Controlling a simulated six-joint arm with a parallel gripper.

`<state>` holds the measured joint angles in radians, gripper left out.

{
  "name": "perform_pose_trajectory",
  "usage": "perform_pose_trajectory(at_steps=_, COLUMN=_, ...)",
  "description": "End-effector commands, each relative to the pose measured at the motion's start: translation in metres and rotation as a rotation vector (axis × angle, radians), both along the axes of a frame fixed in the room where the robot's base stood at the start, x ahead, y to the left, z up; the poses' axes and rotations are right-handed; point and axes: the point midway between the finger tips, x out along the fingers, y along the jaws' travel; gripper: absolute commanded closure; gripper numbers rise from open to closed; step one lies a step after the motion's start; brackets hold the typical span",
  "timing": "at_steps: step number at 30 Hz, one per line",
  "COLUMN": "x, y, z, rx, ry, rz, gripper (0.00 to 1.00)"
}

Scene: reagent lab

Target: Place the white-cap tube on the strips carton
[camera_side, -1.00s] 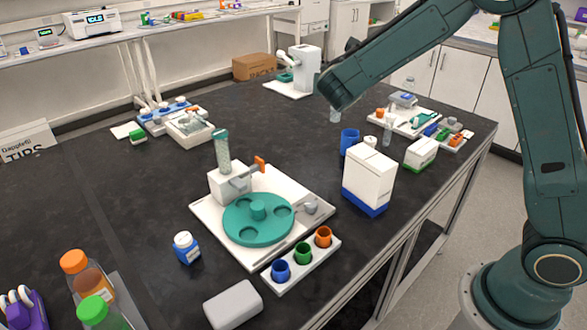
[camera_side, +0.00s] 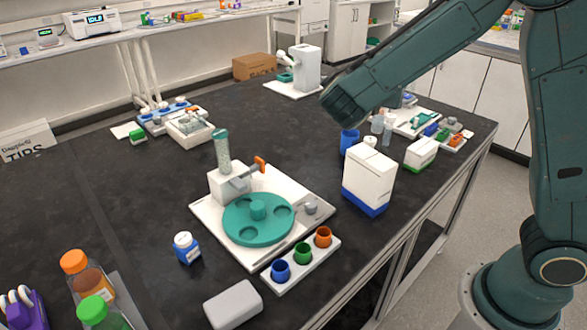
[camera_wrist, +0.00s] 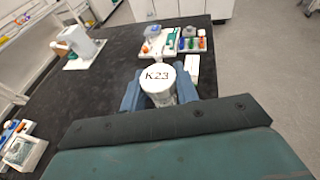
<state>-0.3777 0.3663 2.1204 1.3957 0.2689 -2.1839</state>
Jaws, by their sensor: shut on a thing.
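In the wrist view my gripper (camera_wrist: 158,92) is shut on the white-cap tube (camera_wrist: 157,77), whose round cap reads K23. The cap faces the camera and hides most of the tube body. A small white and green carton (camera_side: 421,153) lies to the right on the bench. It may be the strips carton, but its lettering is too small to read. A white carton edge also shows in the wrist view (camera_wrist: 193,66), right of the cap.
A tall white box with a blue base (camera_side: 368,182) stands in front of the carton area. A white tray (camera_side: 412,124) with small parts lies behind. The bench's right edge is near.

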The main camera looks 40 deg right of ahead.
Motion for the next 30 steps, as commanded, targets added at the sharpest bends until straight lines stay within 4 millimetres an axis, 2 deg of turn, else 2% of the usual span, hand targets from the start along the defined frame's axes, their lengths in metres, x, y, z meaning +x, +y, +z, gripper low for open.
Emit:
perform_pose_trajectory(at_steps=6, x=0.000, y=0.000, z=-0.025, rx=-0.001, ry=0.005, rz=0.001, gripper=0.91)
perform_pose_trajectory(at_steps=14, x=0.000, y=0.000, z=-0.030, rx=0.000, ry=0.002, rz=0.002, gripper=0.91)
perform_pose_trajectory(at_steps=24, x=0.000, y=0.000, z=-0.062, rx=-0.001, ry=0.005, rz=0.001, gripper=0.91)
perform_pose_trajectory(at_steps=30, x=0.000, y=0.000, z=-0.069, rx=0.000, ry=0.001, rz=0.001, gripper=0.91)
